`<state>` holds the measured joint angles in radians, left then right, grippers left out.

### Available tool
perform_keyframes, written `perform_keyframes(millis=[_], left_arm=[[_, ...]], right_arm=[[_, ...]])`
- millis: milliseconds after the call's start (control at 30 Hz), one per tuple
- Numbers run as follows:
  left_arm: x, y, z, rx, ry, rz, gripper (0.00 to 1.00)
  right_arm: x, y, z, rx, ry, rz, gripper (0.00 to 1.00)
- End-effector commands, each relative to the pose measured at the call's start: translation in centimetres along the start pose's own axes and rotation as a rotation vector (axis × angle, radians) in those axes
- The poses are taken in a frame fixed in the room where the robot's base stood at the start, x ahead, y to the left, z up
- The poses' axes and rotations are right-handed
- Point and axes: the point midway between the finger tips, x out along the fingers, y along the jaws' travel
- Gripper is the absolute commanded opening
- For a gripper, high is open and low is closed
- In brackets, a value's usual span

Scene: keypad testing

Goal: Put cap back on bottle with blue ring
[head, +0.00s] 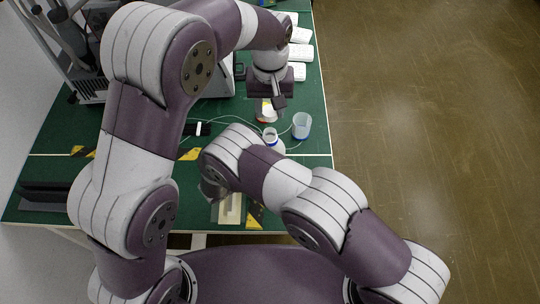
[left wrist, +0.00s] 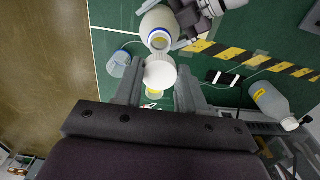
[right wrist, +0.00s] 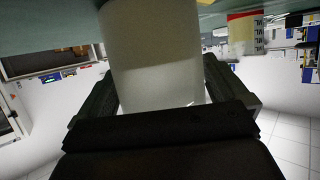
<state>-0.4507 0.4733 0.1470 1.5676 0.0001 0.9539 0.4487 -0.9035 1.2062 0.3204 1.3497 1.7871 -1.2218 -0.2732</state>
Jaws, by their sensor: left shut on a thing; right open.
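The white round cap (left wrist: 160,72) sits between the fingers of my left gripper (left wrist: 160,78), which is shut on it. In the head view my left gripper (head: 272,101) hangs above the table. The bottle with the blue ring (left wrist: 157,30) stands open, its mouth facing the left wrist camera just beyond the cap; cap and bottle are apart. It also shows in the head view (head: 270,137), partly hidden by my right arm. In the right wrist view the pale bottle body (right wrist: 152,55) stands between the fingers of my open right gripper (right wrist: 160,85).
A clear cup (head: 301,124) stands right of the bottle. A container with a red and yellow label (right wrist: 245,35) stands near. Another bottle (left wrist: 268,101) and a dark device (left wrist: 222,78) are on the green table (head: 312,165). Thin cables lie around the bottle.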

Motion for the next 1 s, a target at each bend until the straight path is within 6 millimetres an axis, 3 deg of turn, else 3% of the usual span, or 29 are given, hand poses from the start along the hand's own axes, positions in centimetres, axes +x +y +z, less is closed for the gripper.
perform_keyframes(millis=[67,267,367,700,1000], left_arm=[[0.0,0.0,0.0,0.000,0.000,0.000,0.08],[0.0,0.0,0.0,0.000,0.000,0.000,0.08],[0.5,0.0,0.0,0.000,-0.001,-0.001,0.08],[4.8,0.0,0.1,0.000,-0.001,0.000,0.08],[5.0,0.0,0.1,0.000,0.001,0.000,0.08]], right_arm=[[0.0,0.0,0.0,0.000,0.000,0.000,1.00],[0.0,0.0,0.0,0.000,0.000,0.000,0.39],[0.0,0.0,0.0,0.000,0.000,0.000,0.39],[-0.1,0.0,0.0,0.000,0.000,0.000,0.39],[-0.1,0.0,0.0,0.000,0.001,0.000,0.39]])
